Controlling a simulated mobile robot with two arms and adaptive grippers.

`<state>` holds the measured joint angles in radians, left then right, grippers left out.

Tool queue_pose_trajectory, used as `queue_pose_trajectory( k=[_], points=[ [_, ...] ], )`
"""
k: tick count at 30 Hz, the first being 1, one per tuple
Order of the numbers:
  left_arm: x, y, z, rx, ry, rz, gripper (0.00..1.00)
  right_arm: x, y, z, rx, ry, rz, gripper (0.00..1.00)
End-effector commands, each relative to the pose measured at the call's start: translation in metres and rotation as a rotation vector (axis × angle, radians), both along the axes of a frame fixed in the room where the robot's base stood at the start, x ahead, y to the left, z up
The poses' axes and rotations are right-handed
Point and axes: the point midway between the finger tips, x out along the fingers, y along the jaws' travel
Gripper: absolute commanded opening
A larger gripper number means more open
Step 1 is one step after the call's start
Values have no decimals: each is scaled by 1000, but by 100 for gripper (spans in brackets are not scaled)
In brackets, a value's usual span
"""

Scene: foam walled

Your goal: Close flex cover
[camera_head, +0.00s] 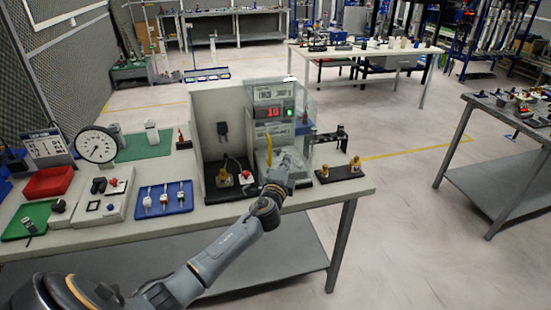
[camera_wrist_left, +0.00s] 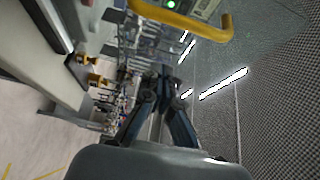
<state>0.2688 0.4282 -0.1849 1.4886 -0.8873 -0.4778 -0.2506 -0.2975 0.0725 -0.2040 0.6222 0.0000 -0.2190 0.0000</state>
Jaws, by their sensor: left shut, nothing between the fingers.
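The flex cover (camera_head: 308,105) is a clear box-like cover around the unit with the red number display (camera_head: 273,112) and a green light. Whether it is open or shut is hard to tell. My left gripper (camera_head: 288,158) is in front of the unit's lower part, at the end of the arm from the lower left. In the left wrist view my left gripper (camera_wrist_left: 163,75) has its fingers together and nothing between them. A yellow handle (camera_wrist_left: 190,22) shows above the fingers there, apart from them as seen. My right gripper is not in view.
The bench (camera_head: 330,192) also carries a blue tray (camera_head: 164,199), a red bin (camera_head: 48,182), a round dial gauge (camera_head: 97,145) and a black base with brass fittings (camera_head: 340,173) right of the unit. Open floor lies right of the bench.

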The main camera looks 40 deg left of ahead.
Motion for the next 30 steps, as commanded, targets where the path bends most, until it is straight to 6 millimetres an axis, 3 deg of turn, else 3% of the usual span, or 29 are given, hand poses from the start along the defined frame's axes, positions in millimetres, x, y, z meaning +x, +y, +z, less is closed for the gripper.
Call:
queue_pose_trajectory(
  k=[3,12,30],
  points=[
    [14,10,2,1,3,3,0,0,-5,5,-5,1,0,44],
    [-9,34,0,-1,2,-1,0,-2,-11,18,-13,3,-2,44],
    [-17,42,-2,-1,3,1,0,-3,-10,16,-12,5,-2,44]
  ],
)
